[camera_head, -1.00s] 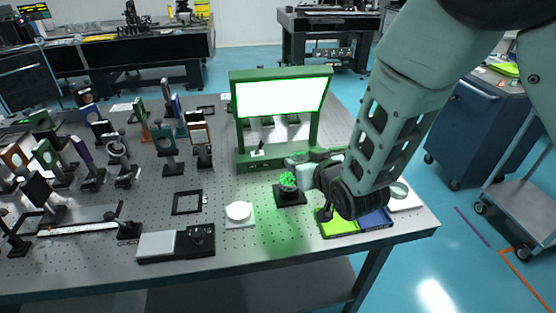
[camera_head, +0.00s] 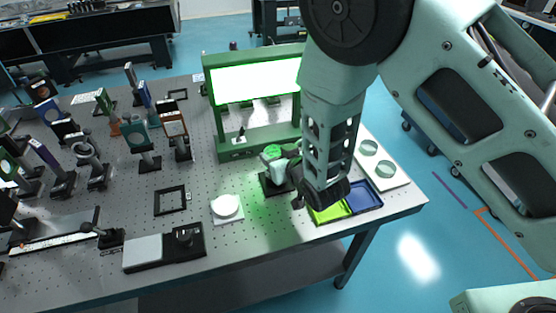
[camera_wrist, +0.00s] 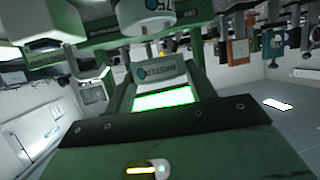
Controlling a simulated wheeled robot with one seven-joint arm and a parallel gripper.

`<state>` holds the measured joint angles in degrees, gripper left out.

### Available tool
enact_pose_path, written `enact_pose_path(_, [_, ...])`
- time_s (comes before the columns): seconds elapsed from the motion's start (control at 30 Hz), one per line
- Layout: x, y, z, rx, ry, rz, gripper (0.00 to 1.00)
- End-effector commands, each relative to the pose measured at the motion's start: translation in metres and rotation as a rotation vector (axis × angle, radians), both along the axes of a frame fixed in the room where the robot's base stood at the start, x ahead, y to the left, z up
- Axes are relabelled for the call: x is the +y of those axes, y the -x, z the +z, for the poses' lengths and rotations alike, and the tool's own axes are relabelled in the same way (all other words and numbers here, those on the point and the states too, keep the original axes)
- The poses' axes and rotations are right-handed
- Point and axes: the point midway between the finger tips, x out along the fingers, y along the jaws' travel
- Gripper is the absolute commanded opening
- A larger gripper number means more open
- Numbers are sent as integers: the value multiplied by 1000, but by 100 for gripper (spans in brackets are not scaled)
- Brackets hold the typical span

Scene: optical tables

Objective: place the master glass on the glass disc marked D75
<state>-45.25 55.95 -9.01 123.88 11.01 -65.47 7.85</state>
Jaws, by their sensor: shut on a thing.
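The green lamp frame (camera_head: 233,143) stands close behind my gripper. A white disc on a pad (camera_head: 227,206), a yellow-green tray (camera_head: 330,212) and a blue tray (camera_head: 364,197) lie nearby. Several optics mounts crowd the left of the table. A black-framed square (camera_head: 171,200) lies left.

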Motion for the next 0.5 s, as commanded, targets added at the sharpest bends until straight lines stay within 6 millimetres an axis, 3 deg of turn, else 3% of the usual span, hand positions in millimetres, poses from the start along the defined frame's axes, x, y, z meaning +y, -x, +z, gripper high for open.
enact_pose_path(0.2, [0,0,-25,1,2,-1,28])
enact_pose_path(0.5, [0,0,-29,0,0,0,28])
